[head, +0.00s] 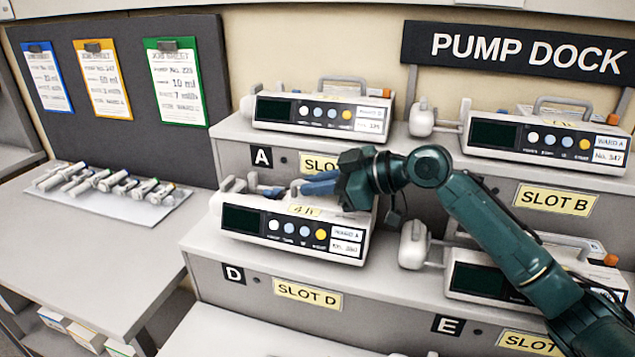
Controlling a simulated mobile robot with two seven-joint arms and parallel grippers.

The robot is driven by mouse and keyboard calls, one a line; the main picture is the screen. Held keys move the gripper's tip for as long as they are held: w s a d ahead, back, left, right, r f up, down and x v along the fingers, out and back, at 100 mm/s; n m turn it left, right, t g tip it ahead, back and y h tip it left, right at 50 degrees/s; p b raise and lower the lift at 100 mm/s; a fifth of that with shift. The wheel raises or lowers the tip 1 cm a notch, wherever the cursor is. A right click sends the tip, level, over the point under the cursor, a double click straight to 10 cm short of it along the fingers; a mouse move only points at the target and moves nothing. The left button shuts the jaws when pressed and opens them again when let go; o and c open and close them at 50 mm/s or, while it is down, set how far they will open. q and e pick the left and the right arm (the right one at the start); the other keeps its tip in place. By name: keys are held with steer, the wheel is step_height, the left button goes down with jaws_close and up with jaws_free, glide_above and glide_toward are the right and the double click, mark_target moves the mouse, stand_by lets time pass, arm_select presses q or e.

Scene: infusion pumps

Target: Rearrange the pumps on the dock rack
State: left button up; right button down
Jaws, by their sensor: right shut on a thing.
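The dock rack (200,258) is stepped, with yellow slot labels. A white pump (262,242) with a dark screen sits at slot D. My right gripper (318,185) reaches in from the right over this pump and is shut at its top, where the handle would be; the exact grip is hidden by the fingers. Another pump (318,112) sits above slot A, its label partly covered by my arm. A pump marked No. 347 (545,140) stands above slot B. A further pump (480,278) at slot E is partly hidden behind my right arm. My left gripper is out of view.
A board at left holds blue (47,75), orange (102,78) and green (176,80) job sheets. Several syringes lie on a white tray (150,212) on the grey counter (70,270). The counter's front is clear. A PUMP DOCK sign (520,52) hangs above the rack.

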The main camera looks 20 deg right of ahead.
mark_target(313, 200)
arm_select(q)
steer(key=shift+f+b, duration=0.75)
arm_select(e)
steer(key=shift+f, duration=1.2)
stand_by(1.0)
steer(key=c, duration=1.4)
jaws_free()
steer(key=shift+f, duration=0.35)
steer(key=shift+s+d+r, duration=0.15)
steer(key=shift+s+d, duration=0.05)
steer(key=shift+d, duration=0.15)
arm_select(q)
steer(key=b, duration=0.3)
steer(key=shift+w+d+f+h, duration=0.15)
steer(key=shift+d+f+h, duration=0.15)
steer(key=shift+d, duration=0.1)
arm_select(e)
steer(key=v, duration=1.2)
steer(key=shift+r, duration=0.35)
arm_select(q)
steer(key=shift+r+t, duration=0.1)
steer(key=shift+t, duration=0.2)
arm_select(e)
steer(key=shift+s, duration=0.15)
